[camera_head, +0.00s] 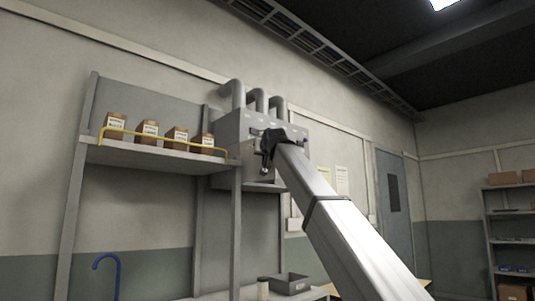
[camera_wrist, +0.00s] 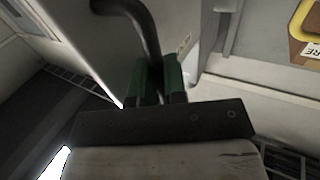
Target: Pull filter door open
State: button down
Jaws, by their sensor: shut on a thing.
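The grey metal filter box (camera_head: 234,128) is mounted high on the wall, with thick bent pipes rising from its top. My gripper (camera_head: 268,150) is up against its front, and the dark wrist hides much of the door. In the wrist view my gripper (camera_wrist: 155,82) has its green fingers closed on a dark curved handle (camera_wrist: 146,20), which passes between them. A pale grey panel (camera_wrist: 85,38), probably the door or the box side, lies beside the handle. How far the door stands open cannot be told.
A metal shelf (camera_head: 160,156) with several small brown boxes (camera_head: 147,131) and a yellow rail stands left of the filter box. A dark tray (camera_head: 290,284) and a pale cylinder (camera_head: 263,288) stand below. A door (camera_head: 395,200) and a shelving rack (camera_head: 513,226) are at right.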

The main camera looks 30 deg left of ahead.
jog(key=shift+s+a+m+t+h, duration=0.4)
jog(key=shift+s+h, duration=0.1)
jog(key=shift+s, duration=0.1)
jog(key=shift+s+a+m+t+h, duration=0.3)
jog(key=shift+s+a+m+h, duration=0.1)
jog(key=shift+s+h, duration=0.15)
jog(key=shift+s, duration=0.1)
jog(key=c, duration=1.2)
grip_release()
jog(key=shift+s+d, duration=0.1)
jog(key=v, duration=1)
jog(key=shift+s+d+f, duration=0.1)
jog(key=shift+s+d, duration=0.05)
jog(key=shift+s, duration=0.05)
jog(key=shift+f, duration=0.1)
